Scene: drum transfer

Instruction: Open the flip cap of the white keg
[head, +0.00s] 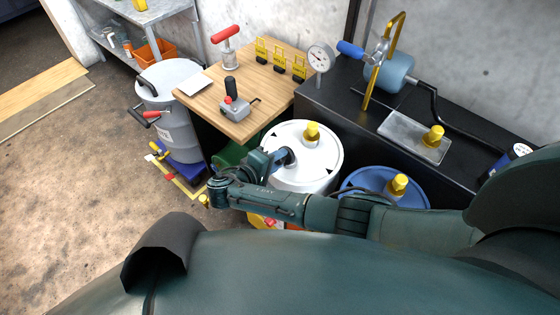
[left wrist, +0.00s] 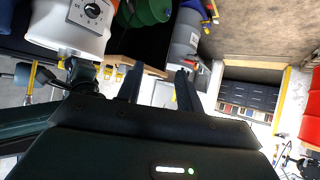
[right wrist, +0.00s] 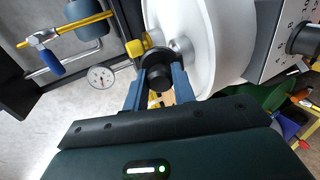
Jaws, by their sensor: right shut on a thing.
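The white keg (head: 312,176) stands upright beside the bench. Its top shows a yellow-capped fitting (head: 312,131) and a grey neck with the flip cap near my right gripper (head: 279,159). In the right wrist view, the two fingers close around a round black flip cap (right wrist: 159,79). A silver neck (right wrist: 181,51) shows just beyond it; how far the cap is tilted is hard to tell. The keg (right wrist: 207,40) fills the upper middle there. My left gripper (left wrist: 161,84) is open and empty in the left wrist view, away from the keg (left wrist: 50,28).
A blue drum (head: 381,181) stands right of the keg. A wooden table (head: 205,105) is behind left, and a black bench (head: 350,98) with a crank device is behind right. A grey bin (head: 176,100) stands at left.

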